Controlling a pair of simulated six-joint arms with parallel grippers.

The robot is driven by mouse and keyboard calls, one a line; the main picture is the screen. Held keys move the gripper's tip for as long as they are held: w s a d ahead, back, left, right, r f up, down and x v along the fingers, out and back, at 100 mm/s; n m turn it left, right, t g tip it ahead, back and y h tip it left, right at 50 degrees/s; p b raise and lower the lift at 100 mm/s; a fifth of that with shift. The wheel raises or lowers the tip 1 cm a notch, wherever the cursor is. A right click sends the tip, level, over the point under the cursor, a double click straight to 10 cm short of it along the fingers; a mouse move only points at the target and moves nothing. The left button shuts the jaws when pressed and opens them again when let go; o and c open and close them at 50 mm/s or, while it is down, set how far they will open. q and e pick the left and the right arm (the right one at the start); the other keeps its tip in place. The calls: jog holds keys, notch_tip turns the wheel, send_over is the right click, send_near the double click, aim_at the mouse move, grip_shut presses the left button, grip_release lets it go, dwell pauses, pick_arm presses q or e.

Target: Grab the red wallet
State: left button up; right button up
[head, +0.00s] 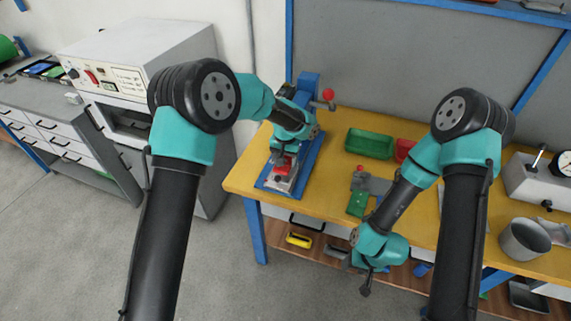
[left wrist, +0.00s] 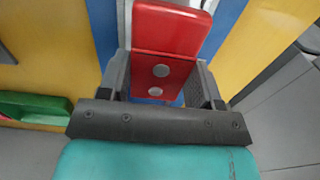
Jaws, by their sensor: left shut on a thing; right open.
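The red wallet (left wrist: 170,28) shows in the left wrist view as a red folded piece with two round grey studs, between the two dark fingers of my left gripper (left wrist: 165,85). In the head view the wallet (head: 284,170) is a small red patch at the tip of my left gripper (head: 285,158), over the blue-based press at the left of the yellow bench. My left gripper is shut on the wallet. My right gripper (head: 367,281) is open and empty, low in front of the bench's front edge. The wallet's far part is partly hidden by my left arm.
The blue press base (head: 311,172) stands on the yellow bench (head: 248,165). A green bin (head: 369,143) and a red bin (head: 404,149) stand to the right, behind a grey and green fixture (head: 358,203). A metal pot (head: 524,239) stands at far right.

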pick_arm(q)
notch_tip(320, 180, up, 7)
jog(key=shift+f, duration=0.15)
dwell(0.7)
